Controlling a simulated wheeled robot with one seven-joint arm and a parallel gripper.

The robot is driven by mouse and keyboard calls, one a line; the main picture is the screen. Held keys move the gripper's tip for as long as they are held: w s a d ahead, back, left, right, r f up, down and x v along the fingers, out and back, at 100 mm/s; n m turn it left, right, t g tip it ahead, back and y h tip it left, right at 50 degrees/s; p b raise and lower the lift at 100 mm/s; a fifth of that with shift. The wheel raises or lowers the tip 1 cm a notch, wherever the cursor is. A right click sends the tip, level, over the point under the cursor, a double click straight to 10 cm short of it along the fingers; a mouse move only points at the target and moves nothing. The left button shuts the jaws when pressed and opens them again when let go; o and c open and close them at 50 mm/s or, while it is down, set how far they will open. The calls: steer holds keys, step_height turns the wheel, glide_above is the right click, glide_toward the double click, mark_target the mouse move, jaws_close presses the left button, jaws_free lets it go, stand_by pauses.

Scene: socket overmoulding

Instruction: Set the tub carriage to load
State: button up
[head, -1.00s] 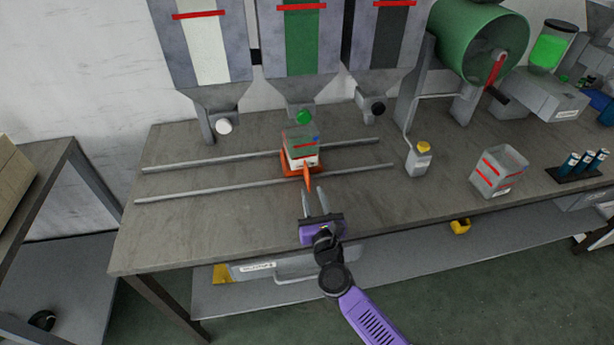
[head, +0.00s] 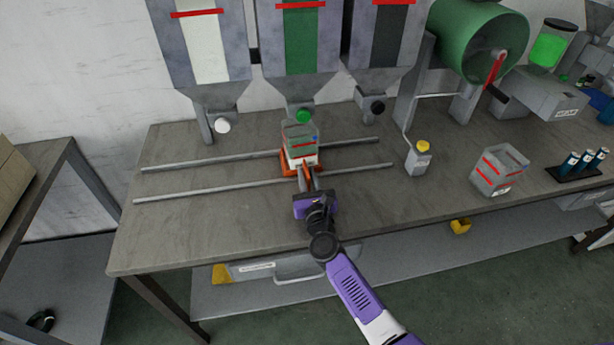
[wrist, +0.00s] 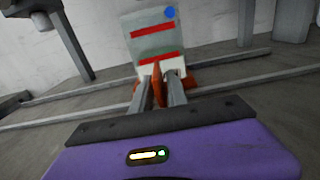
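The orange tub carriage (head: 287,168) sits on two rails below the middle hopper with the green stripe. It carries a clear tub (head: 300,139) with red lines, green contents above and a white layer low down. In the wrist view the tub (wrist: 150,42) is straight ahead, with a blue dot at its upper right. The carriage's orange upright handle (wrist: 157,85) points towards me. My gripper (head: 308,181) is at the front of the carriage. Its two fingers (wrist: 160,92) stand apart, one on each side of the handle, with a gap visible at least on the right.
Two grey rails (head: 215,188) run left and right along the table (head: 165,235). Hoppers with white (head: 222,126), green (head: 303,116) and black (head: 377,107) knobs stand behind. A yellow-topped post (head: 420,158) and another clear tub (head: 498,172) stand to the right.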

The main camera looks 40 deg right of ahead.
jaws_close()
stand_by(1.3)
